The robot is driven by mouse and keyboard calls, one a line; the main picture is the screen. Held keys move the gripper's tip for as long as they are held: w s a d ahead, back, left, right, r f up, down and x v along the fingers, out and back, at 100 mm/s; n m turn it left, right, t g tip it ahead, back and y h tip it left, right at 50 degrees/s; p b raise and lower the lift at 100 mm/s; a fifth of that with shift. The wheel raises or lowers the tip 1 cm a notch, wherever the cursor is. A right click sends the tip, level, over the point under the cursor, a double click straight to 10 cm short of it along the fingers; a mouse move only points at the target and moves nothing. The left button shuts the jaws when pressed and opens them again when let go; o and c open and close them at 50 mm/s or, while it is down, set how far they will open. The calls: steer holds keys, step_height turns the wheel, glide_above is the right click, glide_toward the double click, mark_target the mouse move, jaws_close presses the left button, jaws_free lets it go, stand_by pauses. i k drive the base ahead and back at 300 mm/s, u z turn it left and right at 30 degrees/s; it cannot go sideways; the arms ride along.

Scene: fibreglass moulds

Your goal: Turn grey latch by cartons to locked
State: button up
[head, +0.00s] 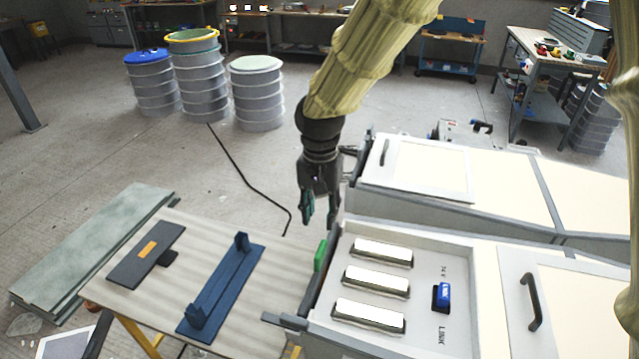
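My gripper (320,212) hangs fingers down, left of the far white cabinet. Its two dark fingers, with teal pads, stand apart with nothing seen between them. A small grey latch-like piece (348,150) sticks out at the far cabinet's left corner, just right of my gripper's wrist and partly hidden by it. Another grey lever-like piece (285,320) juts left from the near cabinet's front corner, well below my gripper in the picture. I cannot tell which is the named latch, or whether either is locked. I make out no cartons for certain.
The near open cabinet (375,232) holds several white bars and a blue switch (441,296). A green handle (320,255) is on its left side. A table (215,225) with a blue bracket (222,290) stands at left. Drums (255,95) stand behind; the floor between is mostly clear.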

mark_target(286, 321)
steer(key=k, duration=1)
